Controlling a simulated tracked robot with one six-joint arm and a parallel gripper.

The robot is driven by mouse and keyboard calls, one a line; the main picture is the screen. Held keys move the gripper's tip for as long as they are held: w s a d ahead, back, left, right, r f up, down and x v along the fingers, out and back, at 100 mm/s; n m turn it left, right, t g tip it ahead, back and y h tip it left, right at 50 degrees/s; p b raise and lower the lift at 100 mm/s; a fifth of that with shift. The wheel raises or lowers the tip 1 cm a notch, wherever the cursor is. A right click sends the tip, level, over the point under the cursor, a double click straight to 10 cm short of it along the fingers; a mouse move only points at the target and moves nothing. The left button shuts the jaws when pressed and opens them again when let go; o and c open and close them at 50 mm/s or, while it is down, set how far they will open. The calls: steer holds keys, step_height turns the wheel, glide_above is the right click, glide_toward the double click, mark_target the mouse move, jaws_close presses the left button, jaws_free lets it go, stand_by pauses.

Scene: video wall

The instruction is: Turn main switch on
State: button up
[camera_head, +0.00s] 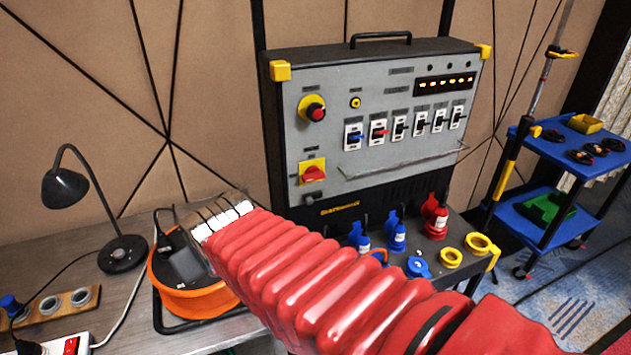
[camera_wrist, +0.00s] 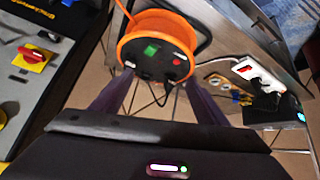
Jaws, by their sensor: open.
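A red rotary switch (camera_head: 313,173) on a yellow square plate sits low on the left of the grey panel (camera_head: 345,188); it fits the main switch. Its handle lies roughly level in the head view. It also shows at the left edge of the wrist view (camera_wrist: 34,54). My gripper is at the end of the red-sleeved arm, left of the panel and below the switch. In the wrist view my gripper (camera_wrist: 157,105) is open and empty, its two fingers apart. They point towards an orange cable reel (camera_wrist: 145,65), not at the switch. The gripper is clear of the switch.
A red push button (camera_head: 315,112) sits above the switch, and several breakers (camera_head: 397,127) are to its right. The orange reel also shows in the head view (camera_head: 190,302), beside a black lamp (camera_head: 66,187). Blue and red plugs (camera_head: 437,218) stand below the panel.

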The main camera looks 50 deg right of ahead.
steer(key=shift+o, duration=0.5)
steer(key=w+d+f+h, duration=0.1)
steer(key=w+d, duration=0.1)
steer(key=d, duration=0.4)
steer(key=w+d+f+m+t+h, duration=0.1)
steer(key=w+d, duration=0.2)
steer(key=d, duration=0.3)
steer(key=shift+d+t+h, duration=0.3)
steer(key=shift+d+h, duration=0.1)
steer(key=m+t+h, duration=0.4)
steer(key=t, duration=0.2)
glide_toward(315, 178)
steer(key=v, duration=0.5)
steer(key=shift+w+d+f, duration=0.1)
steer(key=shift+f, duration=0.25)
steer(key=x, duration=1.4)
steer(key=shift+r, duration=0.35)
steer(key=shift+c, duration=0.2)
